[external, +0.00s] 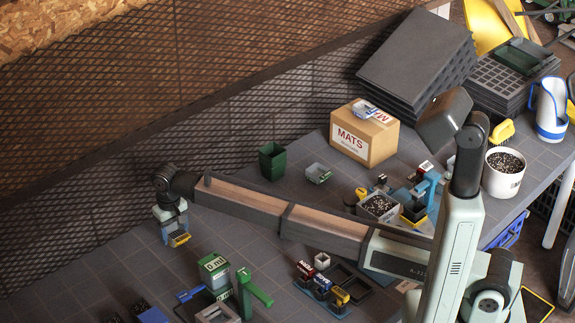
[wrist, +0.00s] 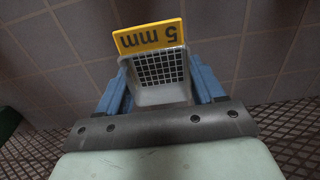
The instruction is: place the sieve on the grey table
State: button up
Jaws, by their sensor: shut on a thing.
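The sieve (wrist: 160,70) is a small light-grey square basket with a dark mesh bottom and a yellow "5 mm" tag. My gripper (wrist: 160,92) is shut on it, with a blue finger on each side. In the external view my gripper (external: 172,228) is at the far left end of my outstretched arm, with the sieve's yellow tag (external: 180,239) showing below it. The sieve is over the grey table (external: 110,265), a tiled dark-grey top. I cannot tell whether the sieve touches the table.
A dark mesh fence (external: 100,190) runs behind my gripper. A green stand labelled in mm (external: 214,270) is to the lower right of it. A dark green pot (external: 272,162) and a MATS box (external: 363,135) stand further right. The tabletop left of the stand has free room.

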aim_at(178, 260)
jog(key=shift+f, duration=4.3)
jog(key=shift+f, duration=0.1)
jog(key=o, duration=1)
notch_tip(178, 260, up, 12)
jog(key=shift+r, duration=0.15)
